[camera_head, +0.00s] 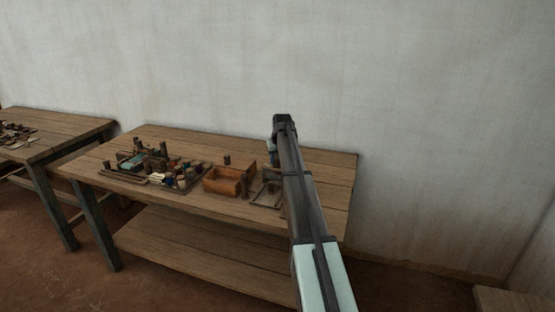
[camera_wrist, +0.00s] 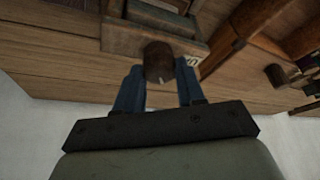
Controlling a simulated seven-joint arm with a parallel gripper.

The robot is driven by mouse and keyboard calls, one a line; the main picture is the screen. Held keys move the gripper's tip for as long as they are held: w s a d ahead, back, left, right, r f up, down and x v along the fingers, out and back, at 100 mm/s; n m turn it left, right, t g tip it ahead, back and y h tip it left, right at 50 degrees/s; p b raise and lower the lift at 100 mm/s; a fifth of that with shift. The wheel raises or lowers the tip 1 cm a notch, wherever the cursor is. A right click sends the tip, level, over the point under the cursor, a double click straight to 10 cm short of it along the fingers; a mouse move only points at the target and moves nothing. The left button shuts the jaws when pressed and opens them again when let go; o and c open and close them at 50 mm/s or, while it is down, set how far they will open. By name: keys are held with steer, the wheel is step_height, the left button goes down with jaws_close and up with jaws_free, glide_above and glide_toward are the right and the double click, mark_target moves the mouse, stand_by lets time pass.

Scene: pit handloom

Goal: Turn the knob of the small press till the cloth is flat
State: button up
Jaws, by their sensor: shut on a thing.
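The small press (camera_wrist: 120,38) shows at the top of the wrist view as a wooden block with grey-blue parts above it. Its dark brown round knob (camera_wrist: 158,60) sticks out toward me and has a pale mark on its face. My gripper (camera_wrist: 160,78) is shut on the knob, with one blue finger on each side of it. I cannot make out the cloth in the press. In the head view my arm covers most of the gripper and press area at the right part of the table.
On the wooden table (camera_head: 330,165), an open orange-brown box (camera_head: 222,185) stands left of my arm. Further left is a tray with several coloured spools (camera_head: 185,175). A second table (camera_head: 75,125) is at the far left. A plain wall stands behind.

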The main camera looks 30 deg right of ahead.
steer(key=o, duration=1)
steer(key=shift+o, duration=0.2)
steer(key=shift+r, duration=0.1)
steer(key=v, duration=1.3)
steer(key=shift+s+r, duration=0.2)
steer(key=shift+r, duration=0.05)
